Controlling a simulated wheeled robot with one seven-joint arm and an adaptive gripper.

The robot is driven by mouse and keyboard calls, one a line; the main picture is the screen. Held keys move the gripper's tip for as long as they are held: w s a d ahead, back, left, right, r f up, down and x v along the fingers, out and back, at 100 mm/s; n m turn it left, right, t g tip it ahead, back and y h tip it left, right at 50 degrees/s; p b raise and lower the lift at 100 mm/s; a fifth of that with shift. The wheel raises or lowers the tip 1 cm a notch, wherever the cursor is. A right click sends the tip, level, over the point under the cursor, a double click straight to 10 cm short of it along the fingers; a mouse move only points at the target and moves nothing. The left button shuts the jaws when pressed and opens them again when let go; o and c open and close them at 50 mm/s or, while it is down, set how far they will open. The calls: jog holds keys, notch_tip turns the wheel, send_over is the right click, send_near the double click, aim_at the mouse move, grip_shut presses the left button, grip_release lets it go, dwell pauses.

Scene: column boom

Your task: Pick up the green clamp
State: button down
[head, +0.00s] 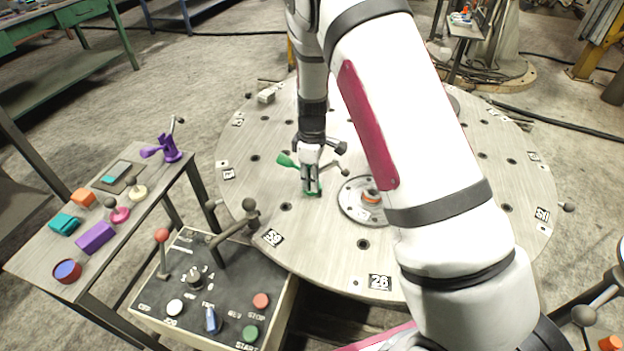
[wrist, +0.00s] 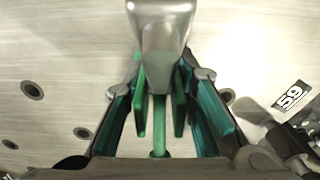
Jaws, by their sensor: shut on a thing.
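The green clamp (head: 287,160) is on the round metal table, left of the table's centre hub. Its green handle sticks out to the left of my gripper, and its green base shows under the fingers. My gripper (head: 311,190) points down over the clamp and is shut on it. In the wrist view, my gripper (wrist: 160,110) has its two fingers on either side of the clamp's green upright parts (wrist: 158,138). A grey metal piece stands in front of part of the clamp there. I cannot tell whether the base touches the table.
The round table (head: 250,130) has holes and number plates. A control box (head: 215,290) with levers and buttons stands at the front left. A side table (head: 40,255) at left holds a purple clamp (head: 165,149) and several coloured parts. The hub (head: 366,200) is close right of my gripper.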

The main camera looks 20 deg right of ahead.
notch_tip(320, 180, up, 10)
jog(key=shift+r, duration=0.1)
dwell(0.6)
dwell(1.6)
